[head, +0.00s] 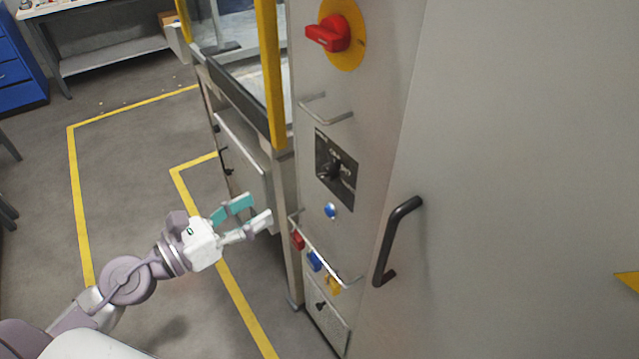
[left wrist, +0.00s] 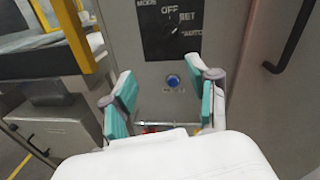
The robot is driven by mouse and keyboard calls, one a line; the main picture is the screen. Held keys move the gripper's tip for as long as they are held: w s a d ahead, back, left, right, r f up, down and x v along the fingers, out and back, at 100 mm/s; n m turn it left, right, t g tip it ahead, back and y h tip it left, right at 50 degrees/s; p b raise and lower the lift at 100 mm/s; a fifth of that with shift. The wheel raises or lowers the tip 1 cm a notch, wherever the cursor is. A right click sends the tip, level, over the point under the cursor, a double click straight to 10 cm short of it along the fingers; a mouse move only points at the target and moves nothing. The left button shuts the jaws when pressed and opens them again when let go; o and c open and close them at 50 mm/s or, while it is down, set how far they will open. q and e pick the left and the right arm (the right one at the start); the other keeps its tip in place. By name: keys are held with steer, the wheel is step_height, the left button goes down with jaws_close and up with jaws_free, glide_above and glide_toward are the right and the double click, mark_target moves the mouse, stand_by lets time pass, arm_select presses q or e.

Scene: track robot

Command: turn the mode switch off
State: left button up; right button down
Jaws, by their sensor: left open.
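The mode switch (head: 334,171) is a black rotary knob on a black plate on the grey cabinet face. In the left wrist view, the knob (left wrist: 174,32) shows below the printed words OFF and SET, with a partly legible label to its right. I cannot tell for sure which position it points to. My left gripper (head: 252,209) is open and empty, left of and lower than the switch in the head view, and apart from the panel. In the left wrist view, its teal-padded fingers (left wrist: 165,84) are spread below the plate. My right gripper is not in view.
A blue button (head: 330,210) sits below the switch. A red rotary handle (head: 335,33) on a yellow disc is above. A black door handle (head: 397,240) stands out at right. A yellow post (head: 269,75) is at left.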

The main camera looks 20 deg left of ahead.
mark_target(321, 178)
arm_select(q)
steer(key=shift+m+h, duration=0.4)
steer(key=shift+m, duration=0.2)
steer(key=p+x, duration=0.2)
steer(key=x, duration=0.2)
steer(key=d+r+p+x, duration=0.1)
steer(key=p+x, duration=0.2)
steer(key=x, duration=0.1)
steer(key=s+p+x, duration=0.1)
steer(key=p+x, duration=0.1)
steer(key=x, duration=0.2)
steer(key=shift+w+d+r, duration=0.15)
steer(key=shift+w+d, duration=0.15)
steer(key=shift+d, duration=0.05)
steer(key=shift+w+d+p, duration=0.3)
steer(key=shift+w+d, duration=0.05)
steer(key=shift+w, duration=0.15)
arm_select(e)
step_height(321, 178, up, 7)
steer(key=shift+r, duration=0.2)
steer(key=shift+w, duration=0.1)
